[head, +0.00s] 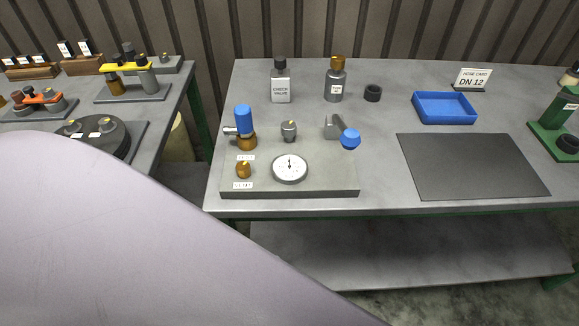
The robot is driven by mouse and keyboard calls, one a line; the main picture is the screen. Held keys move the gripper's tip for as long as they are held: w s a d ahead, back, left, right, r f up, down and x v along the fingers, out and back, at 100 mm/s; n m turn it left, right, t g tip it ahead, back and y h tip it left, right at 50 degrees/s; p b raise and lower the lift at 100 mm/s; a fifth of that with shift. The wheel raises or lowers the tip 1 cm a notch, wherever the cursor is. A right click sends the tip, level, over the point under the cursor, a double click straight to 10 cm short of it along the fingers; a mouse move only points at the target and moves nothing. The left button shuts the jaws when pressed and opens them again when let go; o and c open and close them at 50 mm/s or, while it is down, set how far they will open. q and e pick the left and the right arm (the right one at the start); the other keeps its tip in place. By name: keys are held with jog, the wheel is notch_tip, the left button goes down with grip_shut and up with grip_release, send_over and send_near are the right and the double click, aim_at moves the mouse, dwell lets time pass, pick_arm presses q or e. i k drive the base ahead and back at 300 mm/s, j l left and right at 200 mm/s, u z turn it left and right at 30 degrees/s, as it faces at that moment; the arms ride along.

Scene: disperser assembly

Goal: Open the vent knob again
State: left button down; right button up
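A grey block (300,185) on the bench carries the fittings. A small brass knob (243,170) sits at its front left between two small white labels, too small to read surely. A round white dial gauge (290,168) is right of it. Behind stand a blue-capped brass valve (243,120), a small grey fitting (289,130) and a grey angled fitting with a blue knob (350,138). Which of these is the vent knob, and whether it is open, I cannot tell. Neither gripper is in view; a pale part of my own body fills the lower left.
A check valve bottle (281,85), a brass-topped bottle (335,82) and a black ring (373,93) stand behind the block. A blue tray (444,108) and an empty dark mat (472,166) lie right. A green stand (556,122) is far right; a second table stands left.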

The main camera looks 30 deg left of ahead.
aim_at(244, 169)
jog(key=u, duration=1.35)
